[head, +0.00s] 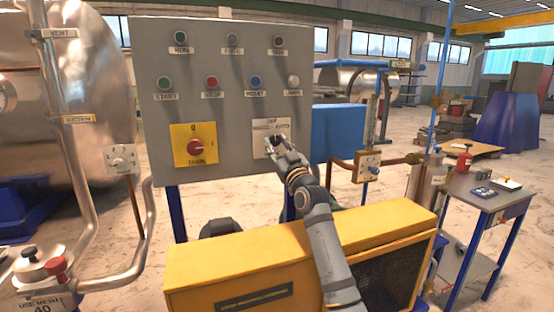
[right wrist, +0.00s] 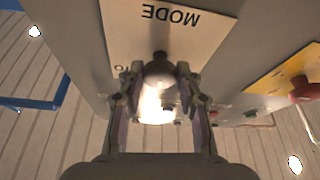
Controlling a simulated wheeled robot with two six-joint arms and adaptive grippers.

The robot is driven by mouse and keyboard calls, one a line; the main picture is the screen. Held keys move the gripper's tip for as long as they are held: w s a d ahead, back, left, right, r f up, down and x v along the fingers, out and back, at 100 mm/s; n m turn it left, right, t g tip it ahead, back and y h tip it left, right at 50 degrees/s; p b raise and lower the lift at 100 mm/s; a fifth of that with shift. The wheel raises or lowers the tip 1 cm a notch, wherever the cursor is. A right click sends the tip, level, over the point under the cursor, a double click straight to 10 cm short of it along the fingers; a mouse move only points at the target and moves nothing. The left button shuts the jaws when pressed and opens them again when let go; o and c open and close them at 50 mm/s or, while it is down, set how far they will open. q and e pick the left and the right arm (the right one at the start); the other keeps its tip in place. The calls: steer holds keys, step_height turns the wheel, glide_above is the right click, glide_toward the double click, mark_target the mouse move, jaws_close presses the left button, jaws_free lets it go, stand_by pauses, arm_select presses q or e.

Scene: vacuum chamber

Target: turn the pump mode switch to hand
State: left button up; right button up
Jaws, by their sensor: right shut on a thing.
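The pump mode switch is a dark knob on a pale label plate (head: 265,126) at the lower right of the grey control panel. My right gripper (head: 276,146) reaches up to it from below and hides most of the knob in the head view. In the right wrist view the knob (right wrist: 158,68) sits between the two fingertips of my right gripper (right wrist: 156,88), which is shut on it. The word MODE shows upside down on the plate (right wrist: 206,38). The knob's pointing direction cannot be told. My left gripper is not in view.
The grey control panel (head: 228,100) carries lamps, push buttons and a red rotary switch on a yellow plate (head: 180,150). A yellow housing (head: 250,260) stands below, under my right arm. A blue box (head: 338,132) is right of the panel. A metal tank (head: 95,90) stands left.

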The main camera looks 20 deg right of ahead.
steer(key=n+y+b, duration=0.1)
steer(key=n+b, duration=0.2)
steer(key=b, duration=0.1)
steer(key=shift+d+f+n+y, duration=0.15)
steer(key=shift+f+n+y, duration=0.2)
steer(key=shift+n+y, duration=0.05)
steer(key=n+b, duration=0.1)
steer(key=n+g+y+b, duration=0.1)
steer(key=n, duration=0.1)
steer(key=shift+r, duration=0.25)
steer(key=shift+r+n+g+y, duration=0.1)
steer(key=shift+n+g+y, duration=0.35)
steer(key=shift+n, duration=0.35)
arm_select(q)
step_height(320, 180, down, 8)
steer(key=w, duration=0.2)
steer(key=shift+b, duration=0.3)
arm_select(e)
steer(key=shift+d+n+y, duration=0.1)
steer(key=shift+n+y, duration=0.15)
steer(key=shift+n, duration=0.45)
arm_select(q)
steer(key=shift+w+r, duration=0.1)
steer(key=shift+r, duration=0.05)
arm_select(e)
steer(key=shift+r+g, duration=0.1)
steer(key=shift+g, duration=0.15)
steer(key=o, duration=1.1)
steer(key=shift+o, duration=0.2)
